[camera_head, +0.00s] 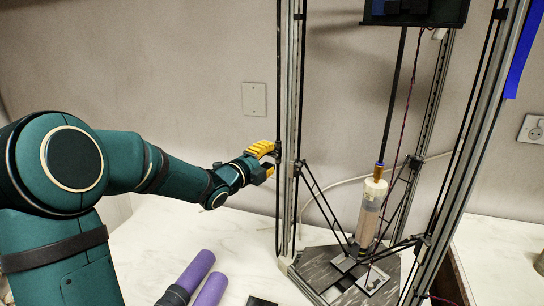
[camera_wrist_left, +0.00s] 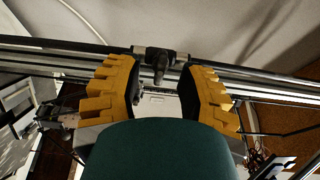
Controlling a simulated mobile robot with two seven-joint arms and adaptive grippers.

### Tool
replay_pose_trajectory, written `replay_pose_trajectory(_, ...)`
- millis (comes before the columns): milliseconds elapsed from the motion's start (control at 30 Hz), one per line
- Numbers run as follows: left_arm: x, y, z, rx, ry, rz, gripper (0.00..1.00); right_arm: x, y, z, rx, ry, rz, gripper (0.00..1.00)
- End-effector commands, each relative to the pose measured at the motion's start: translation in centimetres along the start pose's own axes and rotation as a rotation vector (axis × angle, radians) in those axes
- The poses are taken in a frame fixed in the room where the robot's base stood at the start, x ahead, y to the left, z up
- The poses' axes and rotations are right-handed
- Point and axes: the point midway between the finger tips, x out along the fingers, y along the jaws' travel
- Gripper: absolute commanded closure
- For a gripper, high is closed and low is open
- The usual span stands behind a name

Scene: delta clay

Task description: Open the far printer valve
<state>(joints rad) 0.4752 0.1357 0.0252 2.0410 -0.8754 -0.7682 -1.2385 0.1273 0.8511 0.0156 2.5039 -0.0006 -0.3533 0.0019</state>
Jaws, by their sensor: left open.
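The far printer valve (camera_wrist_left: 158,62) is a small dark fitting on a black tube. In the left wrist view its dark handle points down between my two yellow fingers. In the head view the valve (camera_head: 278,150) is a small dark shape on the thin vertical tube at the printer's left post. My left gripper (camera_head: 267,160) is open beside it, its fingers above and below the valve's height. It also shows in the left wrist view (camera_wrist_left: 159,78), with a gap on either side of the handle. My right gripper is not in view.
The delta clay printer's metal posts (camera_head: 292,110) stand just beyond the gripper. A clay cartridge (camera_head: 369,213) hangs on thin arms over the dark print bed (camera_head: 330,265). Purple rolls (camera_head: 188,275) lie on the white table (camera_head: 150,235). A wall plate (camera_head: 254,99) is behind.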

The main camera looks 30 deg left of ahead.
Motion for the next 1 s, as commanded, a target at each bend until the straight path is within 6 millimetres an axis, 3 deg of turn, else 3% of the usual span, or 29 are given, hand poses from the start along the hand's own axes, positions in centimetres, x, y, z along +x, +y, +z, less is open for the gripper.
replay_pose_trajectory(200,1.8,0.0,0.0,-0.001,0.0,-0.001,0.62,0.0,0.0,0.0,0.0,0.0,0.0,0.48)
replay_pose_trajectory(533,2.0,0.0,0.0,-0.001,0.0,0.0,0.58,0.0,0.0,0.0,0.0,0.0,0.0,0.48)
replay_pose_trajectory(633,2.0,0.0,0.0,-0.001,0.0,0.0,0.94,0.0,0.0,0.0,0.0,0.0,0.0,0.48)
replay_pose_trajectory(667,2.0,0.0,0.0,-0.001,0.0,-0.001,1.0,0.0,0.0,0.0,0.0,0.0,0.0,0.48)
replay_pose_trajectory(1000,2.0,0.0,0.0,-0.013,0.0,-0.001,1.0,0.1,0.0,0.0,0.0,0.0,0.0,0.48)
